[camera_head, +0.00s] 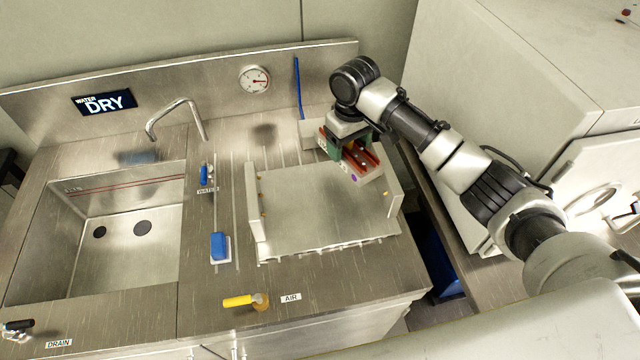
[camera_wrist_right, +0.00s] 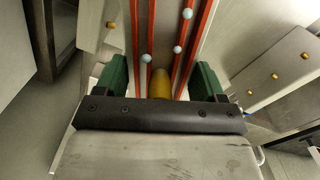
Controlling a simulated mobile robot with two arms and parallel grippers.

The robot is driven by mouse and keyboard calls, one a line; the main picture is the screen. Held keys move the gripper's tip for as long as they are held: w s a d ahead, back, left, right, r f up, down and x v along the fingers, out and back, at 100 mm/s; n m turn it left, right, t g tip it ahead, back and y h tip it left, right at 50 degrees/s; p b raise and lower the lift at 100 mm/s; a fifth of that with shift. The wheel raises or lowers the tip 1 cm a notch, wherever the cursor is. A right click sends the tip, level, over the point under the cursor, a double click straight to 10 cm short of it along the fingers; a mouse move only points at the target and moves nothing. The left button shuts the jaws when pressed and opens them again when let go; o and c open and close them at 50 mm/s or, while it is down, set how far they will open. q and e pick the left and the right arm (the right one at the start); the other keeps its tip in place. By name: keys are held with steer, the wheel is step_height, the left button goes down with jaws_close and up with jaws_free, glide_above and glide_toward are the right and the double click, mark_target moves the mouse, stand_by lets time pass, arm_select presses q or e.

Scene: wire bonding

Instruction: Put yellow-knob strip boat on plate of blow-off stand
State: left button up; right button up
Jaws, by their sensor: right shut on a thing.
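The strip boat (camera_head: 367,164) is a pale tray with red rails. Its yellow knob (camera_wrist_right: 160,84) shows between the green fingers in the right wrist view. My right gripper (camera_head: 341,143) is shut on the boat at its knob end. It holds the boat over the far right part of the blow-off stand's plate (camera_head: 315,215); whether the boat touches the plate is hard to tell. The plate is bare metal between two upright side walls with small brass nozzles. My left gripper is not in view.
Left of the stand are a blue bottle-like block (camera_head: 219,246) and a sink (camera_head: 130,240) with a curved tap (camera_head: 178,118). A yellow air lever (camera_head: 240,300) is in front. A blue rod (camera_head: 298,88) stands behind. A large white machine (camera_head: 500,90) is at right.

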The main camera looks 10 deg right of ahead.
steer(key=s+a+f, duration=0.1)
steer(key=s+a+f+p, duration=0.1)
steer(key=a, duration=0.1)
steer(key=s+a+f, duration=0.1)
steer(key=a, duration=0.1)
steer(key=shift+s+f, duration=0.1)
steer(key=shift+s, duration=0.05)
steer(key=shift+s+a+f+p, duration=0.25)
steer(key=shift+a+f, duration=0.2)
steer(key=shift+a, duration=0.05)
steer(key=shift+s+a+f+p, duration=0.25)
steer(key=shift+a+f, duration=0.15)
steer(key=shift+a, duration=0.1)
steer(key=shift+f, duration=0.4)
step_height(320, 180, down, 2)
steer(key=shift+f+p, duration=0.2)
steer(key=shift+p, duration=0.1)
steer(key=shift+f, duration=0.35)
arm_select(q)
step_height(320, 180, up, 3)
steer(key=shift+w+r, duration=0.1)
arm_select(e)
steer(key=shift+f, duration=0.1)
steer(key=o, duration=1.1)
steer(key=shift+f, duration=0.1)
steer(key=shift+o, duration=0.2)
